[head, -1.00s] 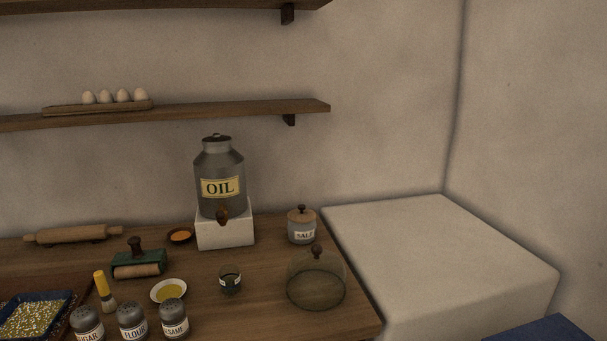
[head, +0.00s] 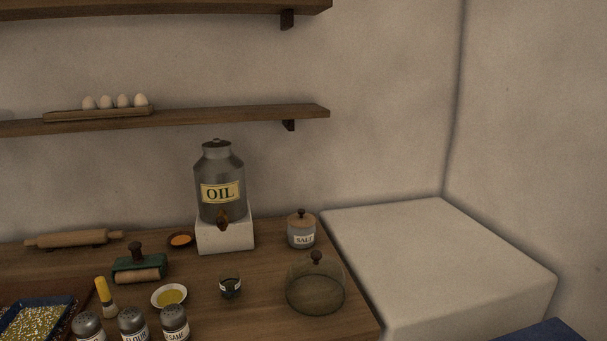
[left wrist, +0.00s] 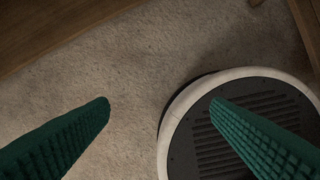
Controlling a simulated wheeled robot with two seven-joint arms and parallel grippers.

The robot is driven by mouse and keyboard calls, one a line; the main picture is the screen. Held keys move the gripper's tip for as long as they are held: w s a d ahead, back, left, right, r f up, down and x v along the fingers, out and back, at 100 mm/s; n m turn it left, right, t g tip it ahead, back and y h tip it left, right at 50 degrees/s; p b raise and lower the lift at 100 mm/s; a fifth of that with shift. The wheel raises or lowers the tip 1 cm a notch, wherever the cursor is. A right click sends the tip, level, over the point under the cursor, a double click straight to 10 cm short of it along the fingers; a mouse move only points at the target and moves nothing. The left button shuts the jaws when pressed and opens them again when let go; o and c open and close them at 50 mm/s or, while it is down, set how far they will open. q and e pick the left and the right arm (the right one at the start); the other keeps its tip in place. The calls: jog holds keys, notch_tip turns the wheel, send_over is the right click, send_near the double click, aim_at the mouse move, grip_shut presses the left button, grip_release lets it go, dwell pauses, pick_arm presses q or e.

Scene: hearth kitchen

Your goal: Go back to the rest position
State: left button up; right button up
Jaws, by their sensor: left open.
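My left gripper (left wrist: 160,106) shows in the left wrist view as two green ribbed fingers, wide apart with nothing between them. It hangs over the pale floor (left wrist: 130,75) and over part of my round base, which has a white rim and a dark grille. Neither gripper shows in the head view. My right gripper is in neither view.
The wooden counter (head: 270,308) holds an oil canister (head: 220,175) on a white block, a salt jar (head: 301,228), a glass dome (head: 315,290), a rolling pin (head: 72,239), several shakers and small bowls. A pale block (head: 440,262) stands right. Wood edges (left wrist: 50,22) border the floor.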

pick_arm(q)
jog(key=s+a+f+g+p, duration=0.1)
jog(key=s+a+f, duration=0.1)
jog(key=s+f, duration=0.9)
jog(key=s, duration=0.4)
jog(key=shift+a+f, duration=0.35)
